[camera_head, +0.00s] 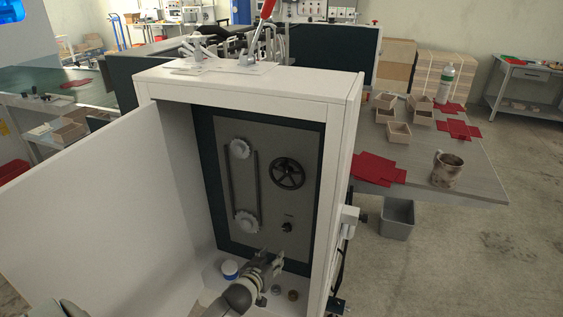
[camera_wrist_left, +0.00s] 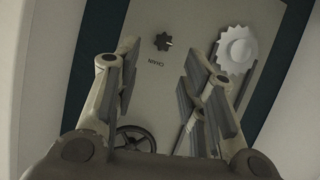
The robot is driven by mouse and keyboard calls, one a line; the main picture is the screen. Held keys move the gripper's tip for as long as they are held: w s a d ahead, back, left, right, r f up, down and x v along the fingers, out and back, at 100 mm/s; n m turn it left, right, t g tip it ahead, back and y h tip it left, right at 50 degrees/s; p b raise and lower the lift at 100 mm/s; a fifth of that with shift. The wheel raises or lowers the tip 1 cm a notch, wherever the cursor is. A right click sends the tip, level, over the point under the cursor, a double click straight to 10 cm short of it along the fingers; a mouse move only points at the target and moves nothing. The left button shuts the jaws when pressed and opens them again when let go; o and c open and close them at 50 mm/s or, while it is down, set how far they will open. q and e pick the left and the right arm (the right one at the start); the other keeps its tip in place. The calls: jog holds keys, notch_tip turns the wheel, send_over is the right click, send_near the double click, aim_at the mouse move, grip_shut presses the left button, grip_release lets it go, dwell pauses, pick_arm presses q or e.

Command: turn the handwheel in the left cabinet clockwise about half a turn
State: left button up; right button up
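The handwheel (camera_head: 287,173) is a dark spoked wheel on the grey back panel (camera_head: 265,200) inside the open white cabinet (camera_head: 340,165). In the left wrist view the handwheel (camera_wrist_left: 135,140) shows at the bottom, partly hidden by my gripper. My left gripper (camera_head: 272,262) is low in the cabinet opening, below the handwheel and apart from it. In the left wrist view its two fingers (camera_wrist_left: 160,75) stand wide apart with nothing between them. My right gripper is not in view.
A small dark knob (camera_head: 287,227) sits below the handwheel. Two white sprockets (camera_head: 239,148) (camera_head: 245,222) with a chain are to its left. The open door (camera_head: 110,215) bounds the left side.

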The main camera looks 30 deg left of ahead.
aim_at(280, 170)
pick_arm(q)
jog(key=w+a+r+n+t+y+p, duration=0.1)
jog(key=w+r+t, duration=0.1)
jog(key=r, duration=1.1)
jog(key=w+a+r+n+t+y, duration=0.1)
jog(key=r+t, duration=0.1)
jog(key=r, duration=1)
jog(key=shift+t+h, duration=0.3)
jog(key=shift+h, duration=0.1)
jog(key=p+x, duration=0.1)
jog(key=x, duration=1)
jog(key=shift+w+a, duration=0.1)
jog(key=shift+a, duration=0.1)
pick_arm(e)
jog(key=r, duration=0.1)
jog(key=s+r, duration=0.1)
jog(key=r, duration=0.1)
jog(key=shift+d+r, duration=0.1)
pick_arm(q)
grip_shut()
